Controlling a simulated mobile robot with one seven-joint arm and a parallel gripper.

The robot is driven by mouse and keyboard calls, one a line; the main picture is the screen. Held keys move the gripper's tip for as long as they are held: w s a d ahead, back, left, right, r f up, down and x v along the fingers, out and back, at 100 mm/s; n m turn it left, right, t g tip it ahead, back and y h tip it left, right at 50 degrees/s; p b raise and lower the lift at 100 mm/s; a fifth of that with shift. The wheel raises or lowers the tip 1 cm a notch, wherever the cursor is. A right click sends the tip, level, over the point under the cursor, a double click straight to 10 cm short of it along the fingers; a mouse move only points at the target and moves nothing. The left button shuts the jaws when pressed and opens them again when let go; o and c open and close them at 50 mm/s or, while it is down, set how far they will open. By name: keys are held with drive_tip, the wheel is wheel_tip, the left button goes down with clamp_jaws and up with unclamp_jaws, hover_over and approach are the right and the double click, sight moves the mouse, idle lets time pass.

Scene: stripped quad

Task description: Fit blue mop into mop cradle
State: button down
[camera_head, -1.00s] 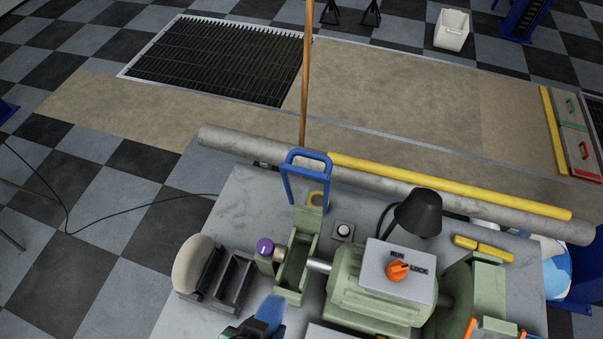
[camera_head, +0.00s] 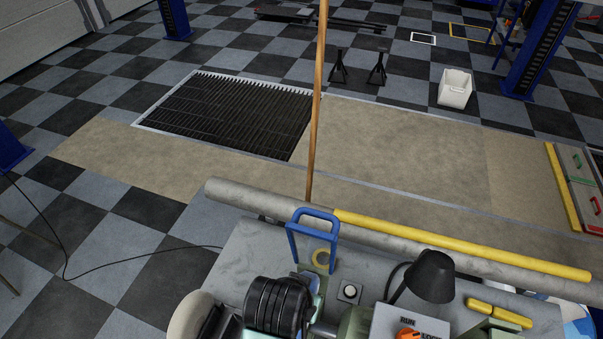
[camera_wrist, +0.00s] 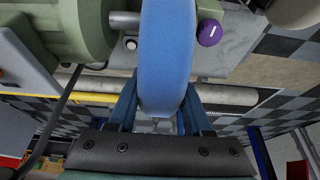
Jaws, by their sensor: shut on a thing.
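The blue mop (camera_wrist: 168,55), a thick round disc, stands on edge between the fingers of my gripper (camera_wrist: 163,108) in the wrist view. My gripper is shut on it. In the head view my dark wrist (camera_head: 278,305) is over the front left of the bench and hides most of the mop and the fingertips.
A green grinder with a purple knob (camera_wrist: 209,33) is close to the mop. A blue handle (camera_head: 313,232), black lamp (camera_head: 431,276) and yellow bar (camera_head: 495,313) are on the grey bench (camera_head: 250,240). A wooden pole (camera_head: 317,110) rises behind.

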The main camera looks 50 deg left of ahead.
wheel_tip(320, 180, down, 6)
drive_tip(key=shift+s+f+p, duration=0.15)
drive_tip(key=shift+f+p, duration=0.05)
drive_tip(key=shift+p, duration=0.45)
drive_tip(key=shift+f, duration=0.3)
drive_tip(key=shift+c, duration=1.6)
unclamp_jaws()
drive_tip(key=shift+f, duration=0.15)
drive_tip(key=v, duration=1.2)
drive_tip(key=shift+w, duration=0.25)
